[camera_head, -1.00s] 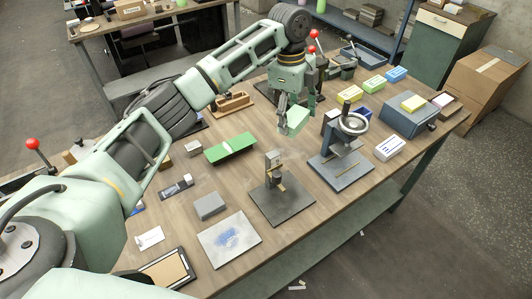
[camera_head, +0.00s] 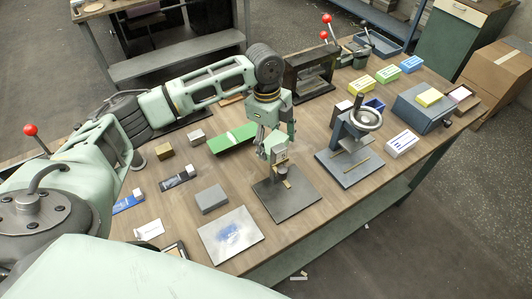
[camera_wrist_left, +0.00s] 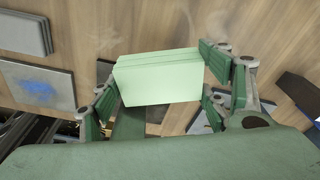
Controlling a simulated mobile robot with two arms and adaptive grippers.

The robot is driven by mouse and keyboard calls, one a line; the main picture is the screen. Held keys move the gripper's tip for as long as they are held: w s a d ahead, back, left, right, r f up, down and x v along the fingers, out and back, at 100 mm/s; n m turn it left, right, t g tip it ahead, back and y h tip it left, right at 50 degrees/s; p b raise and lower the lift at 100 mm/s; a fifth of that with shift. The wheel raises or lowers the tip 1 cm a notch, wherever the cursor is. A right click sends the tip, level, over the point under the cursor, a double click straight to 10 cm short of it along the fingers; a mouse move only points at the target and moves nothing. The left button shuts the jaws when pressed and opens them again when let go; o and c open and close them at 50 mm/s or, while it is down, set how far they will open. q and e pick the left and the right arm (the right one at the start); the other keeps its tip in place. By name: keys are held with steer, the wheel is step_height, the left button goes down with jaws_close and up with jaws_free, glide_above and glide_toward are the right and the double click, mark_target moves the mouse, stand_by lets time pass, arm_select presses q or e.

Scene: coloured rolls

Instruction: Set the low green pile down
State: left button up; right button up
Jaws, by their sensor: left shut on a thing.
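The low green pile (camera_wrist_left: 158,80) is a pale green block of a few thin stacked layers. In the left wrist view it sits between the fingers of my left gripper (camera_wrist_left: 163,85), which is shut on it. In the head view my left gripper (camera_head: 274,143) hangs over the table, just behind the small upright stand on a dark plate. The pile is mostly hidden there by the fingers and the stand. I cannot tell how high it is above the table. My right gripper is not in view.
The stand's dark plate (camera_head: 286,203) is close below the gripper. A darker green flat item (camera_head: 230,140) lies to its left. A grey block (camera_head: 211,199) and a blue-stained plate (camera_head: 230,238) lie nearer. A press with a handwheel (camera_head: 366,119) stands to the right.

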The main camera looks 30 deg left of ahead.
arm_select(q)
steer(key=shift+s+a+f, duration=0.3)
steer(key=shift+s+f, duration=0.05)
steer(key=shift+s, duration=0.35)
steer(key=shift+s+a+f, duration=0.1)
steer(key=shift+s+f, duration=0.2)
steer(key=shift+f, duration=0.2)
step_height(320, 180, down, 3)
steer(key=shift+f+p, duration=0.15)
steer(key=shift+p, duration=0.6)
steer(key=shift+f, duration=0.3)
steer(key=o, duration=1.3)
steer(key=shift+o, duration=0.2)
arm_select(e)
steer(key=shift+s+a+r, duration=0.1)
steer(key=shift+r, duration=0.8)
